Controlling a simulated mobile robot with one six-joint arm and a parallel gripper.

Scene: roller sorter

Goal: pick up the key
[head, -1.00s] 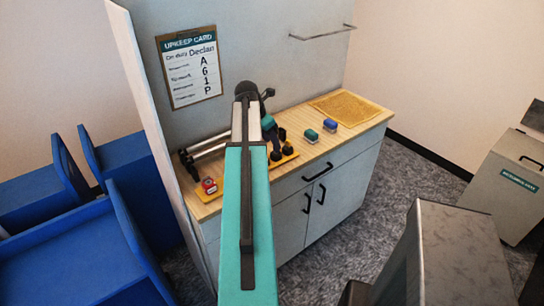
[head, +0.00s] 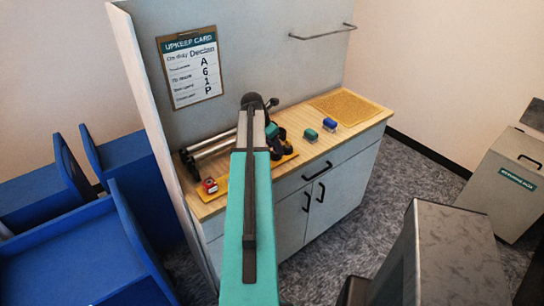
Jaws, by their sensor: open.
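I cannot make out a key in the head view; it may be hidden behind my arm or too small to tell. My gripper (head: 281,152) is small and dark, low over the yellow strip on the wooden counter (head: 337,148). My teal arm link hides part of the counter in front of it. The jaws are open, and I see nothing held in them. A small red object (head: 210,185) sits at the left end of the yellow strip.
Grey rollers (head: 211,146) lie at the back left of the counter. A green block (head: 310,134) and a blue block (head: 329,124) stand right of my gripper, before a tan mat (head: 345,106). An upkeep card (head: 190,70) hangs on the back panel. Blue bins (head: 75,240) stand left.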

